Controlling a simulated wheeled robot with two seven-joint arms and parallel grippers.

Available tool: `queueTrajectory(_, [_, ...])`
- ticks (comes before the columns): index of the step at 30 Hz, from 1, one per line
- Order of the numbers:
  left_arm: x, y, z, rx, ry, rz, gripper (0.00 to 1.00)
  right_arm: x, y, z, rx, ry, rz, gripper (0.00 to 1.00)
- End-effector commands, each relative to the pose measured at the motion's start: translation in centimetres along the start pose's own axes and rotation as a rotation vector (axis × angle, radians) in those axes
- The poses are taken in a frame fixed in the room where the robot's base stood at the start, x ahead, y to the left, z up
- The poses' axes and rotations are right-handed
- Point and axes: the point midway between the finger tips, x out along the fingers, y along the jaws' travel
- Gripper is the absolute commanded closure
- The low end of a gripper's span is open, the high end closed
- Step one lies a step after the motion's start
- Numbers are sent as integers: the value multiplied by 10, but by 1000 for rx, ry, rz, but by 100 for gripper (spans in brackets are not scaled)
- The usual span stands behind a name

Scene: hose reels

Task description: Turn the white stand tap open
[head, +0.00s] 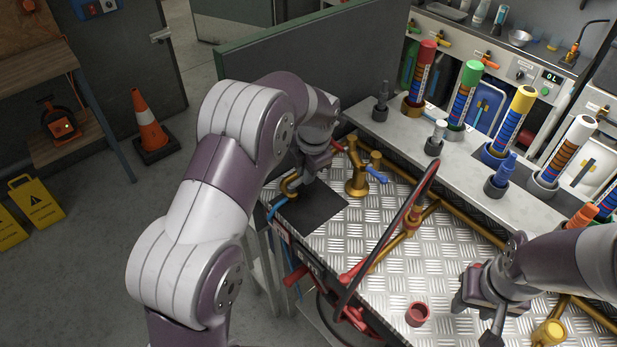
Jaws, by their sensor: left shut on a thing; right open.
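A brass tap stand (357,178) rises from the ribbed metal bench top. A blue lever (376,174) is on its right side and a red lever (338,146) is at its upper left. I cannot make out a white lever; my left arm may hide it. My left gripper (298,182) is low over the dark mat, left of the stand and apart from its post. It is shut on what looks like a brass hose end (289,187) with a blue hose below; the jaws are partly hidden. My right gripper (476,318) is open and empty above the bench front at right.
A dark hose loop (400,220) arches over the bench between my arms. A red cup (417,314) and a yellow-topped fitting (549,333) stand near my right gripper. Brass pipes (405,238) cross the bench. A shelf (470,170) holds several coloured tubes behind.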

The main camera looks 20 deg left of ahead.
Motion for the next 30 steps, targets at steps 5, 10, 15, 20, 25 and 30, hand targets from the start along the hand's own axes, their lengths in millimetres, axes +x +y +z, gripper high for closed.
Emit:
queueTrajectory(5, [-4,7,5,-73,-5,10,100,6,0,1,0,0,0,57])
queueTrajectory(10, [-4,9,5,-112,1,10,100,8,0,1,0,0,0,57])
queueTrajectory(15, [-5,10,6,-126,3,11,100,8,0,1,0,0,0,57])
queueTrajectory(20, [-6,10,6,-127,2,12,100,8,0,1,0,0,0,57])
queueTrajectory(25, [-6,11,6,-127,2,13,100,8,0,1,0,0,0,57])
queueTrajectory(30, [-4,9,4,-126,8,9,59,8,0,1,0,0,0,57])
